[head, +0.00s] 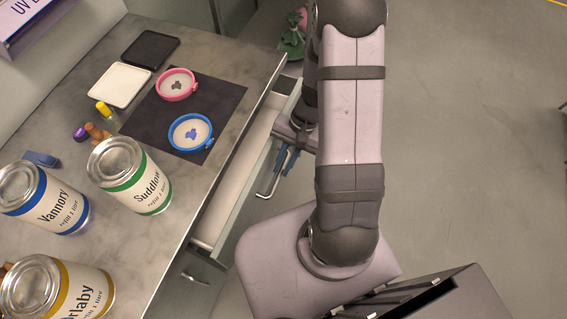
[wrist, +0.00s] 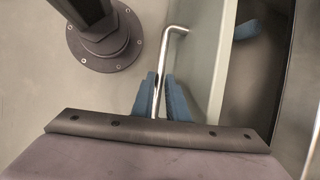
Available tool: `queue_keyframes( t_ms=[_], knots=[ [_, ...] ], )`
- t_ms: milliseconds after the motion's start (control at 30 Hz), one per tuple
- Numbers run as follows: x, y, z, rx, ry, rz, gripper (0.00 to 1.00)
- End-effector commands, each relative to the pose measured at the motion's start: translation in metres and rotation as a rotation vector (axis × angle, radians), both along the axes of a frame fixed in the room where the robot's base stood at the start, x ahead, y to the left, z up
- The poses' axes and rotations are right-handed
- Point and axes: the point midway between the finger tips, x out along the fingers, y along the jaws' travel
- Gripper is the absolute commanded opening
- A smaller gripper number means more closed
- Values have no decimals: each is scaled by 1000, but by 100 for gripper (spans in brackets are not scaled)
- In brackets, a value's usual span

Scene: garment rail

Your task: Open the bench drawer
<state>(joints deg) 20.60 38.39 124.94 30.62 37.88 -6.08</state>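The bench drawer (head: 237,192) stands partly out from under the worktop, with its pale inside showing as a long strip in the head view. Its metal bar handle (head: 266,190) is on the drawer front, and in the wrist view the handle (wrist: 167,50) runs down between the blue fingers. My gripper (head: 284,160) is at the drawer front. In the wrist view my gripper (wrist: 160,98) has one finger on each side of the bar, close against it, and looks shut on it.
The worktop (head: 225,100) holds several paint cans (head: 128,176), a dark mat (head: 150,112) with a pink-rimmed dish (head: 177,85) and a blue-rimmed dish (head: 190,133). Another handle (head: 195,279) shows lower on the bench. The floor (head: 470,130) to the right is clear.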

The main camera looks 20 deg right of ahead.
Motion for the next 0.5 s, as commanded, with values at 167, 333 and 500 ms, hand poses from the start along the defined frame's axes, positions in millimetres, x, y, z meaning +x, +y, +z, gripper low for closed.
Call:
queue_keyframes(
  t_ms=[167, 333, 500],
  knots=[
    [0, 0, 0, 0, 0, 0, 0],
    [-2, -2, 0, 0, 0, -1, 0],
    [-12, -13, 1, 0, 0, -5, 0]
  ],
)
